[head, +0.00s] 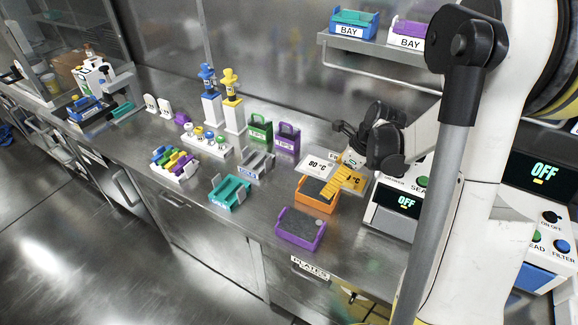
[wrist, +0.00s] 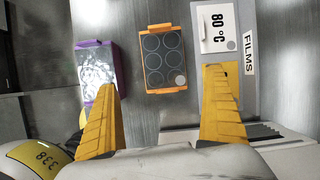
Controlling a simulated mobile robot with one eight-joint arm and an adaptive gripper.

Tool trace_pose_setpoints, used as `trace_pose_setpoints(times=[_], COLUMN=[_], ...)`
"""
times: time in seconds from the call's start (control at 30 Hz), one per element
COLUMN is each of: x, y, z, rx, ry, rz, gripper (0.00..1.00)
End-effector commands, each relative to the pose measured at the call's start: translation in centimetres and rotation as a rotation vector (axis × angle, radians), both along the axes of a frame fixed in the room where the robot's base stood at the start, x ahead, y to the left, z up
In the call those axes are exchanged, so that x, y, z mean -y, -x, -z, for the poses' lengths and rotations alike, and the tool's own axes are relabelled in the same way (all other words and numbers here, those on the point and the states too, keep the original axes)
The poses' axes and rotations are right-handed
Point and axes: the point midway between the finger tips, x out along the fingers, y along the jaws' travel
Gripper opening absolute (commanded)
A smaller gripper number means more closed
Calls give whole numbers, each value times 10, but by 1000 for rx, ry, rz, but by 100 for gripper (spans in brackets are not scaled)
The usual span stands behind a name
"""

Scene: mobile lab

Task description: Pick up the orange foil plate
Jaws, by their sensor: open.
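The orange plate (head: 315,207) lies on the steel bench, left of the white device with the OFF display. In the wrist view the orange plate (wrist: 163,88) shows several round dark wells and a pale round spot at its lower right corner. Its top looks dark there, not shiny like foil. My gripper (wrist: 160,80) is open, with one yellow finger on either side of the plate in the picture and nothing between them. In the head view my gripper (head: 338,180) hangs above the plate and covers part of it. The height gap is hard to tell.
A purple plate (head: 300,229) lies just in front; its top looks shiny in the wrist view (wrist: 97,66). A white 80 °C card (head: 318,167) and a yellow card, labelled FILMS, lie behind. The OFF device (head: 405,203) stands close at right. A teal rack (head: 230,192) stands left.

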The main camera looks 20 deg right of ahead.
Motion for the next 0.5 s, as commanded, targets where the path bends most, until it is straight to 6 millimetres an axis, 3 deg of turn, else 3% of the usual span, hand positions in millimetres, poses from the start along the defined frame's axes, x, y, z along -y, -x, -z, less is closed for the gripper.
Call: trace_pose_setpoints(times=[0.13, 0.5], x=[5, -8], y=[-2, -18], z=[14, 62], rx=[-19, -19], ry=[-32, -31], rz=[61, 61], gripper=[100, 100])
